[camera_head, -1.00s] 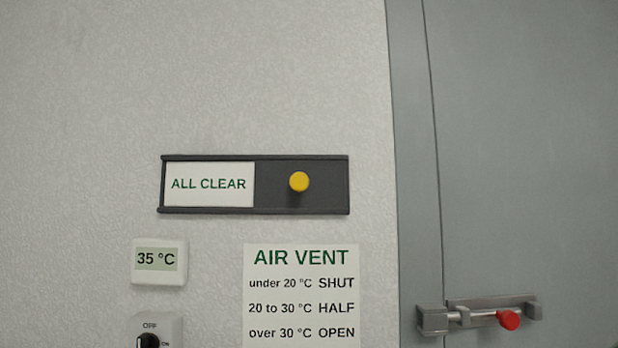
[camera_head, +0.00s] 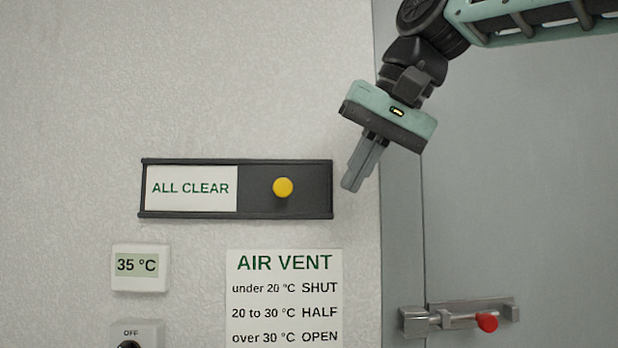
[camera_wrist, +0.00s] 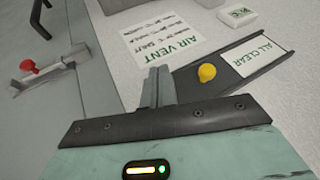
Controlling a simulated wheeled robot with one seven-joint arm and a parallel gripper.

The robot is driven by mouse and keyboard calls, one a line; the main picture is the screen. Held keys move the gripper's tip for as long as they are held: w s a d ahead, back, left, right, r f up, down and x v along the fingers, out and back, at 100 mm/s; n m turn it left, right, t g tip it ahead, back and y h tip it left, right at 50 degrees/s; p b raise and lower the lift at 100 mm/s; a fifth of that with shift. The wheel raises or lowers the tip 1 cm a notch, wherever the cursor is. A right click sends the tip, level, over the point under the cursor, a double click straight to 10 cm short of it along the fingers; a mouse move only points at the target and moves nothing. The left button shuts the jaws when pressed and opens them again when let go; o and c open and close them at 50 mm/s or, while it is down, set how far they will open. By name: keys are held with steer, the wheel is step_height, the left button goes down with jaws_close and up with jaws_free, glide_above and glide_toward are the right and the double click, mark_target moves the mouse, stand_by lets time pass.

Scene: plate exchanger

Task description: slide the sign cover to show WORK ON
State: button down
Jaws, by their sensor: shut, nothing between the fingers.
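The sign is a dark frame (camera_head: 236,215) on the wall, with the white panel reading ALL CLEAR (camera_head: 190,188) showing at its left. The dark sliding cover (camera_head: 310,188) sits over the right part and carries a yellow knob (camera_head: 283,187). My gripper (camera_head: 350,186) is just right of the frame's right end, pointing down and left, its fingers shut and empty. In the wrist view the shut fingers (camera_wrist: 157,80) show left of the yellow knob (camera_wrist: 207,72), apart from it. The ALL CLEAR panel (camera_wrist: 258,55) lies beyond the knob there.
An AIR VENT notice (camera_head: 284,300) is below the sign. A 35 °C display (camera_head: 140,267) and a switch (camera_head: 138,334) are at lower left. A grey door (camera_head: 530,220) with a red-knobbed bolt (camera_head: 486,322) is at right. The wall above the sign is clear.

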mark_target(283, 188)
step_height(283, 188, up, 7)
steer(key=d+t, duration=0.1)
steer(key=d, duration=0.1)
steer(key=shift+s+m, duration=0.15)
steer(key=shift+m, duration=0.25)
steer(key=p+x, duration=0.1)
steer(key=x, duration=0.9)
steer(key=shift+a, duration=0.3)
steer(key=shift+a+r+p, duration=0.2)
steer(key=shift+a+p, duration=0.3)
steer(key=shift+a, duration=0.1)
steer(key=shift+a+r+p, duration=0.2)
steer(key=shift+a+p, duration=0.3)
steer(key=shift+a, duration=0.15)
steer(key=shift+w+a, duration=0.25)
steer(key=shift+a, duration=0.3)
